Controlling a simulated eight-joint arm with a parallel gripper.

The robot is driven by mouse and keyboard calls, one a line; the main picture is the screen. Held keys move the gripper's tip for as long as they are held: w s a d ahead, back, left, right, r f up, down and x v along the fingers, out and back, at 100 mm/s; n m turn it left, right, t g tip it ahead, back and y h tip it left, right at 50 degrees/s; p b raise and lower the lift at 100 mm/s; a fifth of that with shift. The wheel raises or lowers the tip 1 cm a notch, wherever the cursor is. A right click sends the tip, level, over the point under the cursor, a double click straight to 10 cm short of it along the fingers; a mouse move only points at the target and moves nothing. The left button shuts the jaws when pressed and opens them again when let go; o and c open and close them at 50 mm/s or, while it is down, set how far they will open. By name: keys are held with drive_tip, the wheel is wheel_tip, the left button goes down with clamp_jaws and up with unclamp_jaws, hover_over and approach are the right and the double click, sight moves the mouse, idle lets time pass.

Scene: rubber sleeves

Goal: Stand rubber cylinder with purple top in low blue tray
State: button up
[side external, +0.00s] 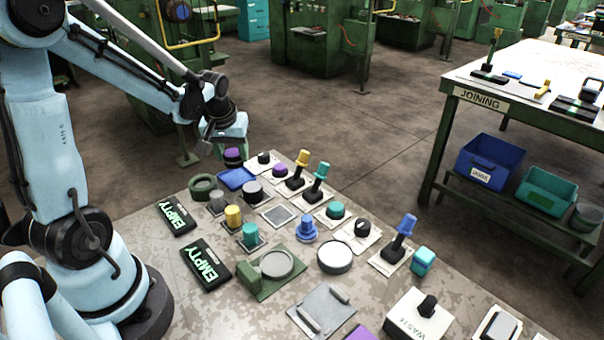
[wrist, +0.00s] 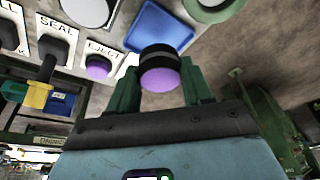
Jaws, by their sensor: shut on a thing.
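The rubber cylinder with the purple top (side external: 233,154) is black below and purple above. My gripper (side external: 230,150) is shut on it, and in the wrist view its green fingers (wrist: 160,85) stand on either side of the cylinder (wrist: 160,78). The low blue tray (side external: 236,180) lies flat near the table's far edge. The cylinder is just above the tray's far side in the side view; in the wrist view it overlaps the blue tray (wrist: 160,27). I cannot tell whether it touches the tray.
A green ring (side external: 203,187) lies left of the tray. Two black EMPTY signs (side external: 205,264) lie nearer my base.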

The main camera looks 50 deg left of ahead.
sight(234, 166)
drive_tip(key=shift+f, duration=2.05)
drive_tip(key=shift+f, duration=0.15)
drive_tip(key=o, duration=1.1)
drive_tip(key=shift+o, duration=0.2)
drive_tip(key=v, duration=1.2)
drive_tip(key=s+d+r+m+t+h, duration=0.1)
drive_tip(key=d+m+t, duration=0.3)
drive_tip(key=d+m, duration=0.5)
drive_tip(key=s+d+h, duration=0.1)
drive_tip(key=d, duration=0.6)
drive_tip(key=shift+s+d+t, duration=0.25)
drive_tip(key=shift+d+t, duration=0.15)
